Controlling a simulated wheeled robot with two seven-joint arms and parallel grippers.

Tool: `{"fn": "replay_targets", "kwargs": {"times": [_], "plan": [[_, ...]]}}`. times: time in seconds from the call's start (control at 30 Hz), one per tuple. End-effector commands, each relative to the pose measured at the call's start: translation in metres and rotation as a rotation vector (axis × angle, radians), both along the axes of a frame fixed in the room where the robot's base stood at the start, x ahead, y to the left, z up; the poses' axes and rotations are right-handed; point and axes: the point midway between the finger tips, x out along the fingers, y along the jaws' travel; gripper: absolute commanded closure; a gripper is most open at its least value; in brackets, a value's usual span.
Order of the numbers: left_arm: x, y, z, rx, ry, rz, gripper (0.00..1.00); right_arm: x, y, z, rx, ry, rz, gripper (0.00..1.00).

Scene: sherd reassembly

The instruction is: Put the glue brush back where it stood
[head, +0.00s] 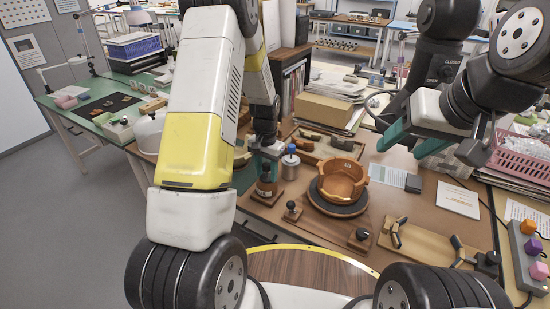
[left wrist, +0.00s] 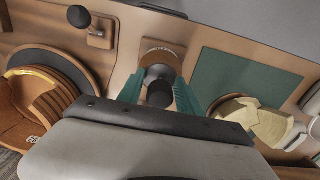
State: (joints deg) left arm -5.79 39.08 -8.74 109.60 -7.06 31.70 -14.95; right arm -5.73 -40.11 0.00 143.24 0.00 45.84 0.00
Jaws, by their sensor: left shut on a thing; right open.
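My left gripper (head: 267,152) is shut on the dark handle of the glue brush, at the back left of the wooden bench. In the left wrist view the brush's round dark end (left wrist: 160,93) sits between the teal fingers. A brown bottle (head: 266,187) with a pale label stands upright directly below that gripper; its rim (left wrist: 162,52) shows around the brush in the left wrist view. How far the brush reaches into the bottle is hidden. My right gripper (head: 412,143) is open and empty, raised over the right part of the bench.
A blue-topped metal can (head: 290,165) stands just right of the bottle. An orange, partly rebuilt bowl (head: 342,178) rests on a dark turntable (head: 338,205). A small black-knobbed stand (head: 292,211) is in front. A sherd tray (head: 308,147) lies behind.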

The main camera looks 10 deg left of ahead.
Motion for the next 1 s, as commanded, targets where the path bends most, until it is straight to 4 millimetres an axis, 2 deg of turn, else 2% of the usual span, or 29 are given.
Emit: {"fn": "replay_targets", "kwargs": {"times": [0.17,0.2,0.3,0.67,0.77,1.0], "plan": [[0.0,0.0,0.0,0.0,0.0,0.0,0.81,0.0,0.0,0.0,0.0,0.0,0.0,0.45],[0.0,0.0,0.0,0.0,0.0,0.0,0.52,0.0,0.0,0.0,0.0,0.0,0.0,0.45],[0.0,0.0,0.0,0.0,0.0,0.0,0.33,0.0,0.0,0.0,0.0,0.0,0.0,0.45],[0.001,0.0,0.004,-0.001,-0.002,0.0,0.33,0.0,0.0,0.0,0.0,0.0,0.0,0.45],[0.001,0.0,0.015,0.0,-0.003,0.0,0.33,0.0,0.0,0.0,0.0,0.0,0.0,0.45],[0.001,0.0,0.057,0.0,-0.004,0.001,0.33,0.0,0.0,0.0,0.0,0.0,0.0,0.45]]}}
